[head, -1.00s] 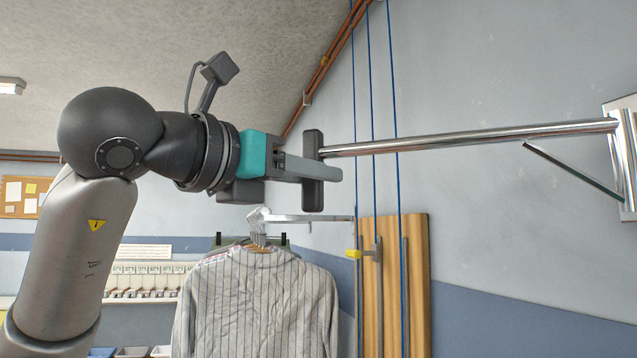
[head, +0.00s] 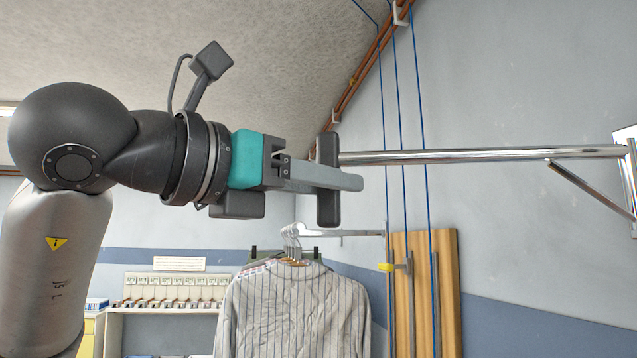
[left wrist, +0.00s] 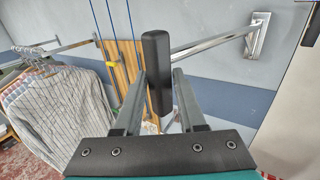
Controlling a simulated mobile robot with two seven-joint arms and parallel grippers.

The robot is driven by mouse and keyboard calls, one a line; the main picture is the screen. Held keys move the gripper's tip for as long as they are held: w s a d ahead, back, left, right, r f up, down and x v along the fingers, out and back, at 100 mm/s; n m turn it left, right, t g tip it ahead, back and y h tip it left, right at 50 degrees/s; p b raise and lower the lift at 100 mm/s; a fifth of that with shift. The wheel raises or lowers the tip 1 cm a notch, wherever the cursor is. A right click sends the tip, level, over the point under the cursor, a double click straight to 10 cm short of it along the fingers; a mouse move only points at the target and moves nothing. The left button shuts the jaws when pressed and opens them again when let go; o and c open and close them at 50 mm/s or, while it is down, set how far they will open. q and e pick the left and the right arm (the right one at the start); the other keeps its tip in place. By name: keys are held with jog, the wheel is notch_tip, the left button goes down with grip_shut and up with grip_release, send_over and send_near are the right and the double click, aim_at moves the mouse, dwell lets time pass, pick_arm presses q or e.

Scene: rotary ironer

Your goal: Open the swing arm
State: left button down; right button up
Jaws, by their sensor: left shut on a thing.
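The swing arm is a chrome bar (head: 490,155) that runs from a wall bracket (head: 630,165) at the right to a dark end piece (head: 328,205). My left gripper (head: 345,180) is shut on this dark end piece, with one finger in front of it in the head view. In the left wrist view the dark end piece (left wrist: 156,62) stands between the two fingers of my left gripper (left wrist: 160,82), and the bar (left wrist: 205,44) runs behind it to the bracket (left wrist: 259,30). My right gripper is not in view.
A striped shirt (head: 295,310) hangs from a rail (head: 345,234) below the gripper. A wooden board (head: 448,300) leans at the wall, with blue cords (head: 402,150) in front. A shelf (head: 175,290) stands at the back left.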

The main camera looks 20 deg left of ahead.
pick_arm(q)
jog(key=shift+d, duration=0.15)
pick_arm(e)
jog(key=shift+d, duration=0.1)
pick_arm(q)
jog(key=c, duration=0.9)
grip_release()
jog(key=shift+o, duration=1.3)
jog(key=shift+d, duration=0.15)
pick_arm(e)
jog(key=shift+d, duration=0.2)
pick_arm(q)
jog(key=b+v, duration=0.2)
jog(key=v, duration=1.3)
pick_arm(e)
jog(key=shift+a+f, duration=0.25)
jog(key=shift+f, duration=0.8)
